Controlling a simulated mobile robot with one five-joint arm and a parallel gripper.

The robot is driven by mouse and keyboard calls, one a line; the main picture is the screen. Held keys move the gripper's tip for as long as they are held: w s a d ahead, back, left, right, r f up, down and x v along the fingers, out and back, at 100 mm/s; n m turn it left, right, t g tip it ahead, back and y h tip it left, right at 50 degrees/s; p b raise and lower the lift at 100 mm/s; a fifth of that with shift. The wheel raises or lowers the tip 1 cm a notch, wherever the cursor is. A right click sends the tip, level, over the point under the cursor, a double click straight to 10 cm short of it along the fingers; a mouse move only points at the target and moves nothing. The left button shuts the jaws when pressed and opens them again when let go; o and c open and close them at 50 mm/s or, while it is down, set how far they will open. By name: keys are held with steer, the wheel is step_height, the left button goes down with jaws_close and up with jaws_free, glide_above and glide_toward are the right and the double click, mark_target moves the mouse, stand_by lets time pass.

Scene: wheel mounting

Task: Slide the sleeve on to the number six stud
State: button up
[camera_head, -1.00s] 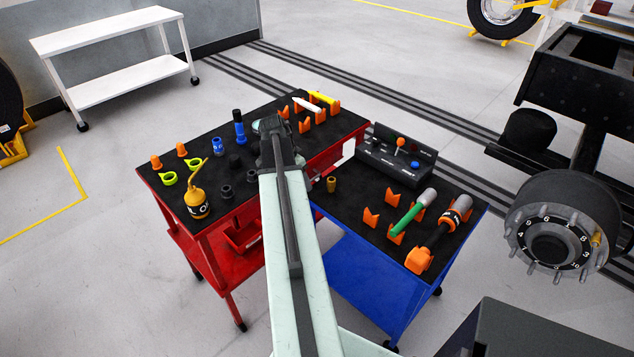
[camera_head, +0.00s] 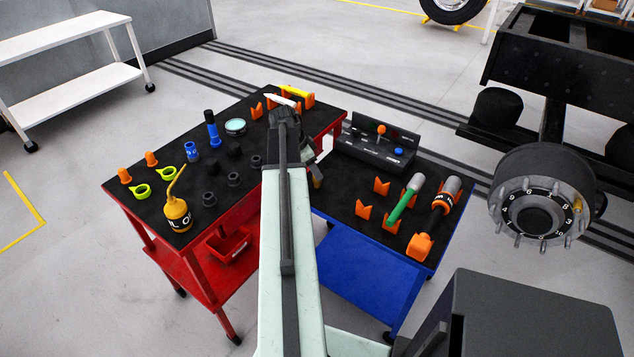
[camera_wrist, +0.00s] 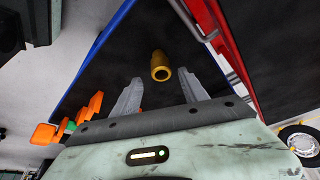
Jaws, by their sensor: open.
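The brass-coloured sleeve (camera_wrist: 161,66) stands on the black top of the blue cart. In the head view it (camera_head: 318,181) is partly hidden by my arm's end. My gripper (camera_wrist: 159,77) is open and empty, its two fingers apart with the sleeve just beyond and between their tips; I see no contact. The wheel hub (camera_head: 540,205) is at the right of the head view, with a numbered black ring and several studs around it. A small yellow piece (camera_head: 577,202) sits at its upper right. I cannot surely read which stud is six.
A red cart (camera_head: 140,203) on the left holds an oil can (camera_head: 176,213) and several small parts.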

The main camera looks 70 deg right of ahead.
steer(key=b+x, duration=0.3)
steer(key=x, duration=0.2)
steer(key=shift+w+a+b, duration=0.1)
steer(key=shift+w+b, duration=0.05)
steer(key=shift+b, duration=0.25)
steer(key=shift+r, duration=0.15)
jaws_close()
